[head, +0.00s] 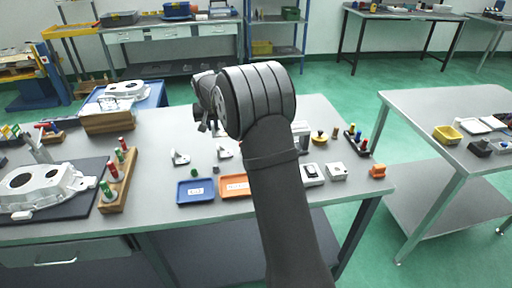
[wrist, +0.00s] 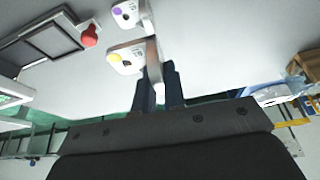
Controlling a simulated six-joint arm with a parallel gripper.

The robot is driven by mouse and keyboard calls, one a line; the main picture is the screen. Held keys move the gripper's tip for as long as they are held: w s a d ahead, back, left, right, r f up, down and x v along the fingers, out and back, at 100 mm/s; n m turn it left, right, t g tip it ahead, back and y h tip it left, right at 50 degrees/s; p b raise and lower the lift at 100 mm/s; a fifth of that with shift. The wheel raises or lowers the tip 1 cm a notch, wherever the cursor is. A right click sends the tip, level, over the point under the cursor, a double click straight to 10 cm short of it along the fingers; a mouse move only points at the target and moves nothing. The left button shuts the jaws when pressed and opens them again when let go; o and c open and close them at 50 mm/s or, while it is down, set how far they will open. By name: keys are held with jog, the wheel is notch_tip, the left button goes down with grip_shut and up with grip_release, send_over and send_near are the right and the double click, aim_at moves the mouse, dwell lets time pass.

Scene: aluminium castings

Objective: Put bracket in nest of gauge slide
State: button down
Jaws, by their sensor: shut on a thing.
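In the wrist view my gripper (wrist: 160,78) has its dark fingers closed on the upright flange of a white bracket with a yellow dot (wrist: 122,57). A second white bracket, with a purple dot (wrist: 125,14), is just beyond it. In the head view my gripper (head: 204,126) shows to the left of my wrist, above the table; the held part cannot be made out there. Two pale brackets show on the table, one at left (head: 180,158) and one at right (head: 223,152). I cannot make out the gauge slide's nest for certain; my arm hides part of the table.
A blue tray (head: 196,199) and an orange tray (head: 222,193) lie at the table's front. A wooden block with coloured plugs (head: 104,205) and a large casting (head: 70,190) are left. Small boxes (head: 336,172) and an orange block (head: 378,171) are right. A red knob (wrist: 90,36) shows in the wrist view.

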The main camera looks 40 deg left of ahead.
jog(key=w+d+r, duration=0.2)
jog(key=w+d, duration=0.8)
jog(key=d, duration=0.1)
jog(key=f, duration=0.4)
jog(key=w+d+f, duration=0.1)
jog(key=f, duration=0.1)
jog(key=shift+d, duration=0.1)
jog(key=shift+f, duration=2.1)
jog(key=shift+f, duration=0.15)
jog(key=c, duration=1.5)
grip_release()
